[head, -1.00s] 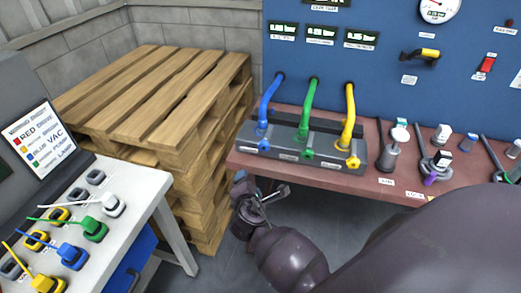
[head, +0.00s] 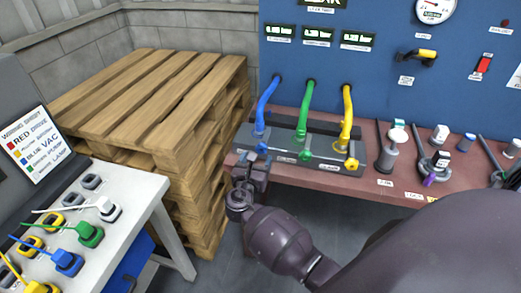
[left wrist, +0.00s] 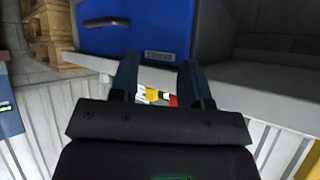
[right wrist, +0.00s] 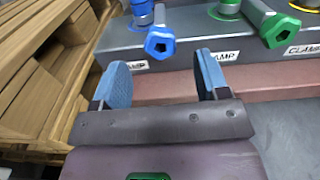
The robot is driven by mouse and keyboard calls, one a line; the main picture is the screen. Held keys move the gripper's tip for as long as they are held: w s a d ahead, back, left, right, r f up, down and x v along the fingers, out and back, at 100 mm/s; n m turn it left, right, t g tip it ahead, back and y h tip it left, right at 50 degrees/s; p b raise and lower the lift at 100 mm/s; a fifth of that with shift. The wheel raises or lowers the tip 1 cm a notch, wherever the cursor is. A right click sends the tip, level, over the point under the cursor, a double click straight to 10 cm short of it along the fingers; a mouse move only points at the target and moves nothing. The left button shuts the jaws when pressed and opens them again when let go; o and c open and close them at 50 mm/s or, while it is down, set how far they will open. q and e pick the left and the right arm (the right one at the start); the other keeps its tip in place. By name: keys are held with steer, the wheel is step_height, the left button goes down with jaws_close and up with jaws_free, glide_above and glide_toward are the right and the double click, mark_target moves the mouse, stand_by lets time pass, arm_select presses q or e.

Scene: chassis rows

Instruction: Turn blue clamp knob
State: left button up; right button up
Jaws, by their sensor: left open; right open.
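The blue clamp knob (right wrist: 160,42) sits on the front of the grey clamp block (right wrist: 185,43), below the blue hose (head: 267,103). In the right wrist view the knob is just beyond and between the two fingertips, apart from them. My right gripper (right wrist: 163,72) is open and empty. In the head view the right gripper (head: 257,162) is just in front of the block's left end and partly hides the blue knob. My left gripper (left wrist: 158,78) is open and empty near a blue cabinet (left wrist: 135,30), and is outside the head view.
A green knob (right wrist: 281,29) is right of the blue one, and a yellow knob (head: 351,164) further right. Stacked wooden pallets (head: 150,95) stand close left of the right gripper. The red bench (head: 400,180) carries other fittings. A plug table (head: 145,195) is at left.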

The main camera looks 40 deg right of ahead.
mark_target(261, 149)
steer(key=shift+x, duration=2.7)
